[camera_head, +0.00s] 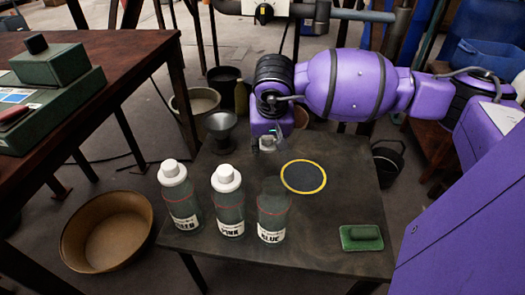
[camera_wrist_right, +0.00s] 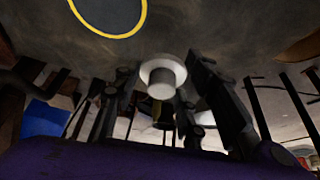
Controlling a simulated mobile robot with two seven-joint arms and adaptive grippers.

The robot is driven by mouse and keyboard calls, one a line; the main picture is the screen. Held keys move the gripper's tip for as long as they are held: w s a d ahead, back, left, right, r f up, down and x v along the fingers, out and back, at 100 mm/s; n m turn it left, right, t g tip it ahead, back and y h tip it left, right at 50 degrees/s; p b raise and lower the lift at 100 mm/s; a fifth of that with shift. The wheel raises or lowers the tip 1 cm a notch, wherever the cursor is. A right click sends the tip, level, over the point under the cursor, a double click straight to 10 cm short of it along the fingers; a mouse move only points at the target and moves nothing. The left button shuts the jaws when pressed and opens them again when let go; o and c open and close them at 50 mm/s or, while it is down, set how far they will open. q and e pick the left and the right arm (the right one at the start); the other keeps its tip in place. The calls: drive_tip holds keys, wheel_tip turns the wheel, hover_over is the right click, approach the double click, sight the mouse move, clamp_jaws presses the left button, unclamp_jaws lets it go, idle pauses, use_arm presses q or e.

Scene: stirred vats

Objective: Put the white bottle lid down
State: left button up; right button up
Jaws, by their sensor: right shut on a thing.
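My right gripper (camera_head: 268,138) points down over the far side of the small dark table (camera_head: 330,222). It is shut on the white bottle lid (camera_head: 267,144), which also shows between the fingers in the right wrist view (camera_wrist_right: 162,78). The lid is close to the table top; I cannot tell if it touches. Three grey bottles stand along the near left: a left one (camera_head: 181,200) and a PINK one (camera_head: 228,205) with white lids, and the BLUE one (camera_head: 272,212) without a lid. My left gripper is not in view.
A black disc with a yellow rim (camera_head: 303,177) lies right of the BLUE bottle. A green block (camera_head: 361,238) lies near the front right edge. A dark funnel-shaped cup (camera_head: 222,130) stands at the far left edge. A tan bowl (camera_head: 108,232) is on the floor.

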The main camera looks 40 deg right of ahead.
drive_tip(key=b, duration=0.3)
hover_over(265, 157)
drive_tip(key=s+a, duration=0.1)
drive_tip(key=s, duration=0.1)
drive_tip(key=f, duration=0.6)
drive_tip(key=shift+w+f, duration=0.25)
drive_tip(key=shift+f, duration=0.1)
wheel_tip(265, 157, down, 3)
drive_tip(key=shift+w+f+b, duration=0.1)
drive_tip(key=shift+f+b, duration=0.1)
drive_tip(key=shift+b, duration=0.5)
drive_tip(key=shift+r, duration=0.1)
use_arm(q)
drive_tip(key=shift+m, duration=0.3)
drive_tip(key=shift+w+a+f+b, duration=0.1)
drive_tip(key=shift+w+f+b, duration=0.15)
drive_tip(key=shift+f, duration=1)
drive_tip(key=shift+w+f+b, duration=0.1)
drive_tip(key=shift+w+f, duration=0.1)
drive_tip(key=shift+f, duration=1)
use_arm(e)
drive_tip(key=shift+f, duration=0.6)
drive_tip(key=o, duration=0.8)
drive_tip(key=shift+f, duration=0.15)
drive_tip(key=shift+o, duration=0.2)
